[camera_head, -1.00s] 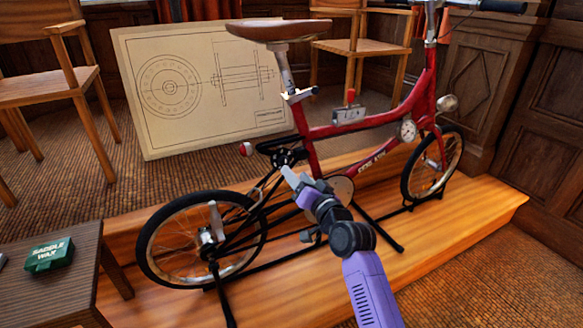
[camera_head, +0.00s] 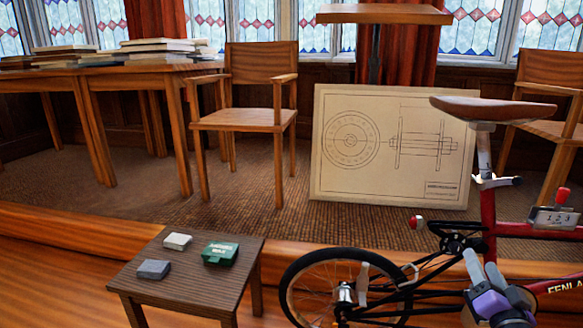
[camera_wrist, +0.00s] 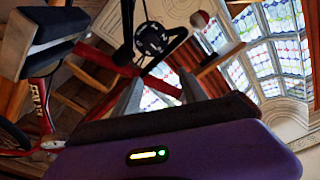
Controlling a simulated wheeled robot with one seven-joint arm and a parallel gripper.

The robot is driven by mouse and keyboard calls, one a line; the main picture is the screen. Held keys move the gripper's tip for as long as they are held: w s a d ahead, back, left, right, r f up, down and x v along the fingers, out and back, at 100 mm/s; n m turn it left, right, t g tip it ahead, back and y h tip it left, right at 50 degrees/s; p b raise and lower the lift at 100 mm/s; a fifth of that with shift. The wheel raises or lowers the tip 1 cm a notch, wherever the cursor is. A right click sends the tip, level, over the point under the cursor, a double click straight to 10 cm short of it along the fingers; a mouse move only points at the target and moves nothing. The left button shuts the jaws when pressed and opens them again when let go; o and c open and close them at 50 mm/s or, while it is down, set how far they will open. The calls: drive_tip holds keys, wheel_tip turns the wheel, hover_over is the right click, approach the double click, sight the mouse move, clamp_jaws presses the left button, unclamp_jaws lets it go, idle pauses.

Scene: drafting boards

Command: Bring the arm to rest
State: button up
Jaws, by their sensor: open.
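My gripper (camera_head: 483,268) is at the lower right of the head view, its grey fingers pointing up and its purple body below. It overlaps the red bicycle (camera_head: 488,212) in the picture; I cannot tell the gap between them. In the wrist view, the two grey fingers of my gripper (camera_wrist: 160,92) stand apart with nothing held between them. Parts of the red bicycle (camera_wrist: 103,62) show beyond the fingers. Most of my arm is out of the head view.
A small dark side table (camera_head: 200,300) at lower left holds a green wax tin (camera_head: 220,254) and two small blocks. A drawing board (camera_head: 395,190) leans behind the bicycle. Chairs and a table (camera_head: 150,70) with books stand at the back. The wooden platform's edge (camera_head: 60,222) crosses the floor.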

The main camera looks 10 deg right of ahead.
drive_tip(key=s+a+f+n+g+y, duration=0.1)
drive_tip(key=s+a+f+n+y, duration=0.15)
drive_tip(key=s+a, duration=0.9)
drive_tip(key=s+a+f+n+g+y, duration=0.15)
drive_tip(key=s+a+f+n, duration=0.4)
drive_tip(key=s, duration=1.15)
drive_tip(key=s+a+f+n+g+y, duration=0.1)
drive_tip(key=s+a+n+y, duration=0.1)
drive_tip(key=s+a, duration=1)
wheel_tip(320, 180, up, 23)
drive_tip(key=s+d+p, duration=0.2)
drive_tip(key=p, duration=2.2)
drive_tip(key=shift+r, duration=0.2)
idle(0.4)
